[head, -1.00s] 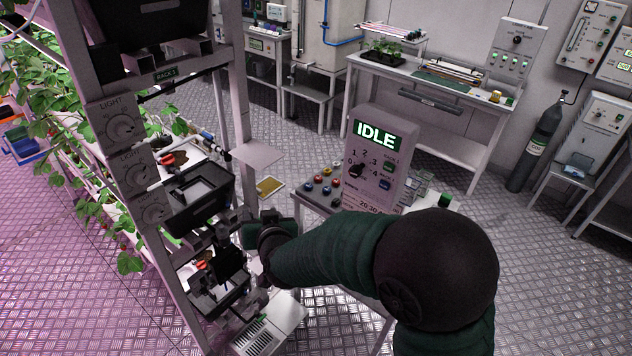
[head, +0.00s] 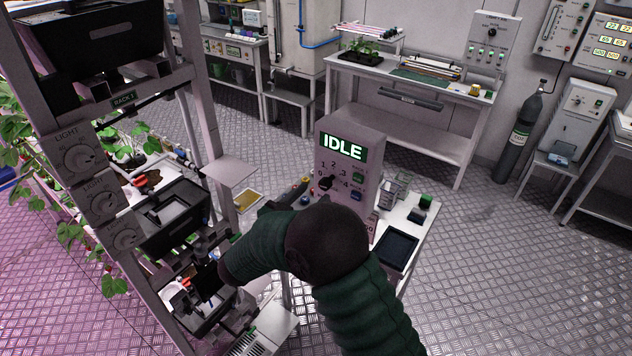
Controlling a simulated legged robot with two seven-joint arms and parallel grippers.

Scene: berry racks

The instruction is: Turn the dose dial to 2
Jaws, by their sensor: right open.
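The dose dial (head: 326,184) is a black knob on the front of a grey dosing box (head: 366,145). Numbers are printed around it, with 2 above it; its exact pointer setting is too small to read. The box's screen (head: 343,147) shows IDLE in white on green. My right arm comes in from the bottom right and bends left in front of the box's stand. My right gripper (head: 207,279) is dark, low beside the rack, left of and below the dial and well apart from it. It is open; its fingertips are hard to make out. My left gripper is not in view.
Coloured knobs (head: 303,186) stand left of the box, partly hidden by my arm. The rack frame (head: 196,117) stands close on the left. A dark tray (head: 397,249) lies on the right of the stand.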

